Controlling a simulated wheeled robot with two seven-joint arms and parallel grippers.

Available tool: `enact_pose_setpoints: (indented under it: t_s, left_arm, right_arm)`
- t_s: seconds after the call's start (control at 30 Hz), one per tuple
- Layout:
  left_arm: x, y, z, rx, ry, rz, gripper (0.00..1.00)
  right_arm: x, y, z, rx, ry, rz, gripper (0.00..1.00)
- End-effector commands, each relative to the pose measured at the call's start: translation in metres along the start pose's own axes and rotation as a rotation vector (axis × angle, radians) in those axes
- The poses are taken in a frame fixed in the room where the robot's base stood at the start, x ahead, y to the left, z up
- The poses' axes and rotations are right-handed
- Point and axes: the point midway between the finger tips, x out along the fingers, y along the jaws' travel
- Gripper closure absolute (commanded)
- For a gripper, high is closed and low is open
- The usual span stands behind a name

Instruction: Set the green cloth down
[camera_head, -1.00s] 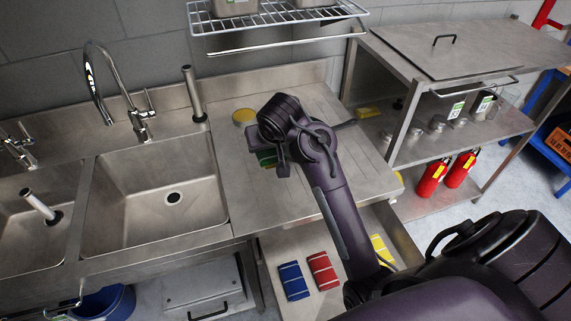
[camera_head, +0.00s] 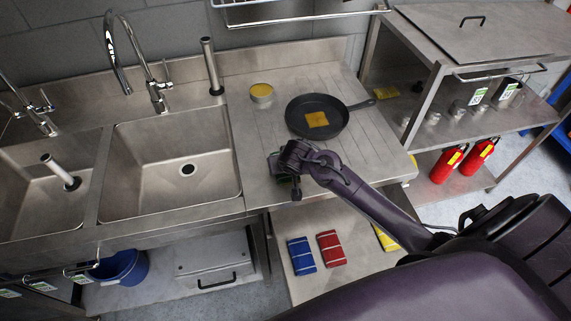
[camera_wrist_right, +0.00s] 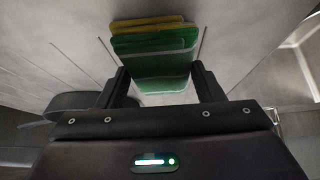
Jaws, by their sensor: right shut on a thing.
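The green cloth (camera_wrist_right: 155,68) is between the fingers of my right gripper (camera_wrist_right: 163,84) in the right wrist view, with white stripes across it. A yellow strip (camera_wrist_right: 148,23) shows just past its far edge; I cannot tell what it belongs to. In the head view my right gripper (camera_head: 290,182) is over the front part of the steel drainboard (camera_head: 255,135). The arm mostly hides the cloth there. I cannot tell whether the cloth touches a surface. My left gripper is in neither view.
A black pan (camera_head: 298,106) with a yellow square (camera_head: 317,119) and a round yellow-topped tin (camera_head: 261,92) stand on the drainboard. Blue (camera_head: 301,255), red (camera_head: 331,248) and yellow (camera_head: 385,238) cloths lie on the shelf below. The sink (camera_head: 175,160) is left.

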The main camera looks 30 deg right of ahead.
Motion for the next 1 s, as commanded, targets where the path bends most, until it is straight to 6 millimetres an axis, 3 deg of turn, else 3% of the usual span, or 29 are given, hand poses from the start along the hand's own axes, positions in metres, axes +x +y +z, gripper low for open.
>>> enact_pose_setpoints:
  t_s: [0.37,0.4,0.57,0.87,1.0]
  left_arm:
    - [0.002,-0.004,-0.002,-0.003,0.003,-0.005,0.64]
    - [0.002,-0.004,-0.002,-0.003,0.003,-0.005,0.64]
    - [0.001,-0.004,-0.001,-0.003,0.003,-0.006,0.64]
    - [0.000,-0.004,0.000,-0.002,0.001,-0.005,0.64]
    - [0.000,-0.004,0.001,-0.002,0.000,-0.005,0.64]
  right_arm:
    - [0.004,0.000,0.002,0.001,0.001,-0.001,0.57]
    - [0.004,0.000,0.003,0.001,0.001,0.000,0.38]
    - [0.004,0.000,0.002,0.001,0.001,-0.001,0.17]
    - [0.002,0.000,0.001,0.001,0.001,-0.001,0.17]
    - [-0.009,-0.001,0.001,0.001,0.000,-0.003,0.17]
